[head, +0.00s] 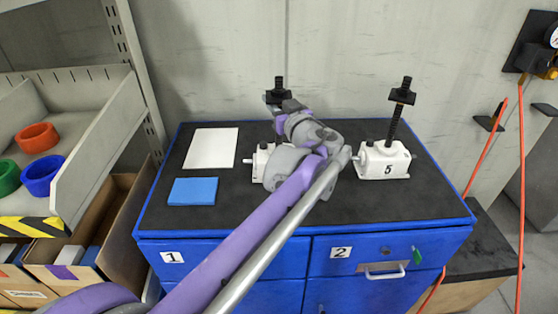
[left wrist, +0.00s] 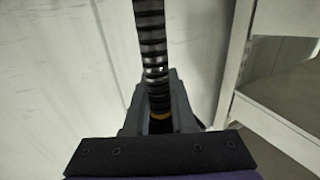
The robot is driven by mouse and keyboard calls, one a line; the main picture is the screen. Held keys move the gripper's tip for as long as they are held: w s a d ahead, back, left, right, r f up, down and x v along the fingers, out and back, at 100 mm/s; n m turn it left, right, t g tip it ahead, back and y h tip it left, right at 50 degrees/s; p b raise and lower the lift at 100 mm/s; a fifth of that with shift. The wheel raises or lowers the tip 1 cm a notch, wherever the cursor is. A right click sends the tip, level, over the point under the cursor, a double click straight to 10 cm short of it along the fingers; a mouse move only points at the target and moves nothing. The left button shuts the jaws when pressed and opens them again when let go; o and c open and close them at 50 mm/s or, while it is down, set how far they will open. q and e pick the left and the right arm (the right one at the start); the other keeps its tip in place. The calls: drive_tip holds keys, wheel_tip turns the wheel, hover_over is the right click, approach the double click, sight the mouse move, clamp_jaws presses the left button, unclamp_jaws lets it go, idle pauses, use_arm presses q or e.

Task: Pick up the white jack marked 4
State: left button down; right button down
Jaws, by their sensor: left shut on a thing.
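A white jack (head: 260,164) stands on the black top of the blue cabinet, mostly hidden behind my left arm. Its number is hidden. Its black screw top (head: 279,84) rises above my left gripper (head: 276,106). My left gripper is shut around the screw, below its top. In the left wrist view the dark threaded screw (left wrist: 151,50) runs between the fingers of my left gripper (left wrist: 158,112). A second white jack, marked 5 (head: 383,160), stands upright to the right, clear of the gripper. My right gripper is not in view.
On the blue cabinet (head: 250,240) lie a white sheet (head: 211,148) and a blue pad (head: 193,191), left of the jacks. A shelf with red (head: 37,138), blue (head: 42,176) and green (head: 8,178) rings stands at far left. The wall is close behind the cabinet.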

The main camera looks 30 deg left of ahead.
use_arm(q)
drive_tip(key=shift+r, duration=0.15)
drive_tip(key=shift+r, duration=0.1)
drive_tip(key=shift+a+r, duration=0.1)
drive_tip(key=shift+r, duration=0.25)
wheel_tip(320, 180, up, 9)
drive_tip(key=shift+f+p, duration=0.1)
drive_tip(key=shift+p, duration=0.55)
